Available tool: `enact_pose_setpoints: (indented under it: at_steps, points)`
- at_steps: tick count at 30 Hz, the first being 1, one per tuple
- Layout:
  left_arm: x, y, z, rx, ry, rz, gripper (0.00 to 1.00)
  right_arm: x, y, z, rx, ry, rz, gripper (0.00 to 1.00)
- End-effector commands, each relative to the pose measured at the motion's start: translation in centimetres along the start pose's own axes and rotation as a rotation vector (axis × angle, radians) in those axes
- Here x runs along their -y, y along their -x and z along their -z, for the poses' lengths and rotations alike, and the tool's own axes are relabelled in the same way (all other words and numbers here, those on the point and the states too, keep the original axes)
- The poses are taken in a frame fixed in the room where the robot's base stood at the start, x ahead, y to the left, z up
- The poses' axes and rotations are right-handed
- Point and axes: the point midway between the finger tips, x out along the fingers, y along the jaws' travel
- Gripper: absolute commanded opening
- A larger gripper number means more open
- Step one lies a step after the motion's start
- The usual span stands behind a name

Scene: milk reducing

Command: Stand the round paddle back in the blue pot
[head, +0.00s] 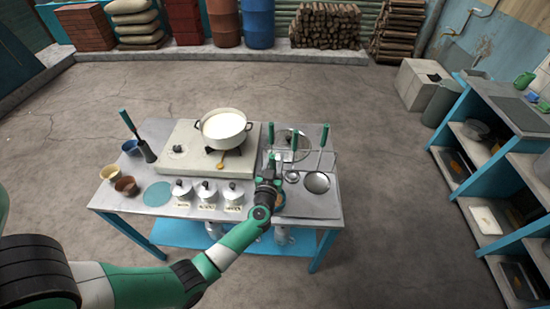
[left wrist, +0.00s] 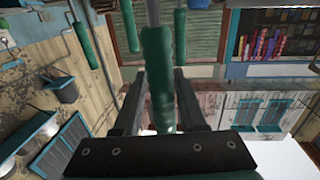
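My left gripper (head: 270,170) is at the utensils on the right of the worktable. In the left wrist view its fingers (left wrist: 160,85) close on both sides of an upright green handle (left wrist: 157,60); the head of that utensil is hidden, so I cannot tell whether it is the round paddle. A small blue pot (head: 131,147) stands at the table's left. My right gripper is not in view.
A white pot of milk (head: 223,128) stands on the pale stove block (head: 178,140). Three lidded canisters (head: 206,190) line the front. Yellow (head: 109,173) and brown (head: 126,186) cups stand front left. A ladle (head: 292,176) and a skimmer (head: 317,182) are close right of my gripper.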

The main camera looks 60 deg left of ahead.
Motion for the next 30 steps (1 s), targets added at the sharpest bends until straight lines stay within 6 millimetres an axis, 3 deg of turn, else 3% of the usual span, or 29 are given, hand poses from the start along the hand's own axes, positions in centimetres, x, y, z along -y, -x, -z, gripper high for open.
enact_pose_setpoints:
  at_steps: [1, 3, 14, 17, 24, 30]
  points:
    - [0.0, 0.0, 0.0, 0.0, 0.0, 0.0, 0.51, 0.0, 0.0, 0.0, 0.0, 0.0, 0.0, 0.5]
    - [0.0, 0.0, 0.0, 0.0, 0.0, 0.0, 0.61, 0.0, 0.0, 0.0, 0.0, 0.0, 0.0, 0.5]
    - [-0.1, 0.7, 0.0, 0.003, 0.0, -0.002, 0.61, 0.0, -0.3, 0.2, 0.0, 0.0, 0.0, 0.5]
    - [-0.1, 2.2, 0.1, 0.004, -0.001, -0.003, 0.61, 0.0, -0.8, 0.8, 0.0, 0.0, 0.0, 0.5]
    - [-0.1, 7.9, 0.2, 0.003, -0.002, -0.005, 0.61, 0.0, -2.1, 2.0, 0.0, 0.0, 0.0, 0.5]
    - [-0.1, 11.1, 0.1, 0.002, 0.0, -0.003, 0.61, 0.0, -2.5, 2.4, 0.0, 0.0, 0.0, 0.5]
